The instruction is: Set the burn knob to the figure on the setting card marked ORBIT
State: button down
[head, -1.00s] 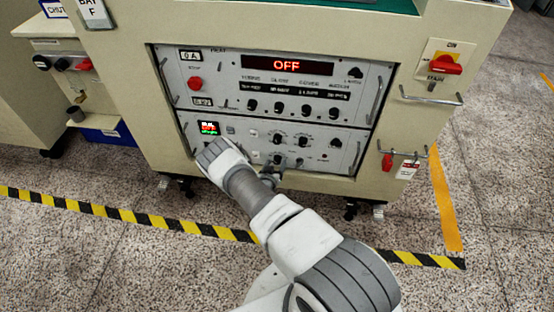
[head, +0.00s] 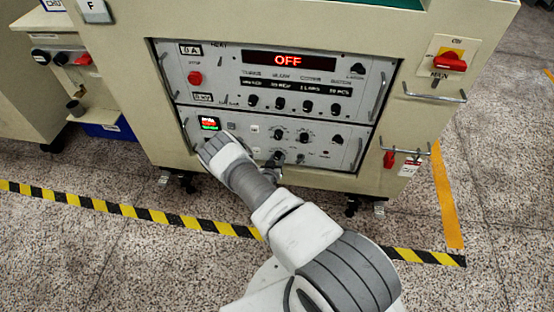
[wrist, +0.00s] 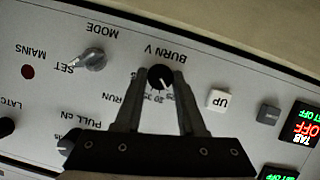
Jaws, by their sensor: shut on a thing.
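The burn knob (wrist: 160,77) is a small black knob with a white pointer line, under the label "BURN V", which appears upside down in the wrist view. Figures including 20 are printed around it, partly covered by my fingers. My gripper (wrist: 159,74) has one finger on each side of the knob and is shut on it. In the head view my gripper (head: 279,158) is at the lower panel (head: 320,156), and my wrist hides part of that panel. I cannot make out a card marked ORBIT in either view.
A grey MODE knob (wrist: 95,58) is beside the burn knob, and a white UP button (wrist: 217,100) is on its other side. A small lit display (wrist: 305,125) reads OFF. The upper panel has a red OFF display (head: 288,60). Metal handles (head: 376,95) stick out from the panels.

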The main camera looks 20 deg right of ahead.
dwell(0.4)
jog(key=m+y, duration=0.1)
jog(key=m+t+p, duration=0.1)
jog(key=shift+s+d+m+y, duration=0.1)
jog(key=shift+d+m+y, duration=0.1)
jog(key=shift+m+y, duration=0.2)
jog(key=m+y, duration=0.1)
jog(key=m+t, duration=0.1)
jog(key=m, duration=0.1)
jog(key=shift+d+f+t+y, duration=0.1)
jog(key=shift+d+t+y, duration=0.05)
jog(key=shift+t+y, duration=0.2)
jog(key=shift+s+f+m+t+y+b, duration=0.1)
jog(key=shift+m+t+y+b, duration=0.25)
jog(key=shift+m+t, duration=0.95)
jog(key=shift+f+m+t+y+b, duration=0.15)
jog(key=shift+m+t+y, duration=0.25)
jog(key=shift+m, duration=1.7)
jog(key=shift+r, duration=0.1)
jog(key=c, duration=0.5)
grip_release()
